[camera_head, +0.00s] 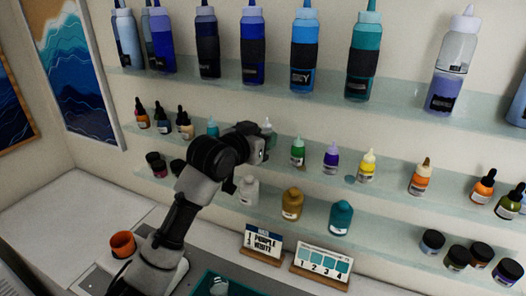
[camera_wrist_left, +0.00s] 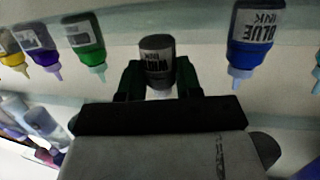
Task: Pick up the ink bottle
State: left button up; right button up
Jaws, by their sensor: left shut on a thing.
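My left gripper (camera_head: 258,143) reaches up to the middle shelf in the head view. In the left wrist view, where bottles appear upside down, its two fingers (camera_wrist_left: 160,80) are shut on a grey ink bottle (camera_wrist_left: 157,47) with a pale nozzle. The bottle's label is too dim to read surely. In the head view only the pale top of this ink bottle (camera_head: 266,124) shows behind the gripper. I cannot tell whether its base touches the shelf. My right gripper is in neither view.
A blue ink bottle (camera_wrist_left: 246,45) and a green one (camera_wrist_left: 84,38) stand on either side. Purple (camera_head: 331,158) and yellow (camera_head: 367,165) bottles stand further right. Large bottles line the upper shelf (camera_head: 410,103). Below are jars, an orange cup (camera_head: 123,244) and two cards (camera_head: 321,264).

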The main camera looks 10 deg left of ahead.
pick_arm(q)
notch_tip(320, 180, up, 4)
jog(key=b, duration=0.2)
jog(key=s+a+b, duration=0.2)
jog(key=s+b, duration=0.1)
jog(key=s, duration=0.6)
jog(key=s+a+b, duration=0.1)
jog(key=s+b, duration=0.2)
jog(key=s, duration=0.7)
jog(key=shift+s+a+r, duration=0.15)
jog(key=shift+a+r, duration=0.05)
jog(key=shift+a, duration=0.2)
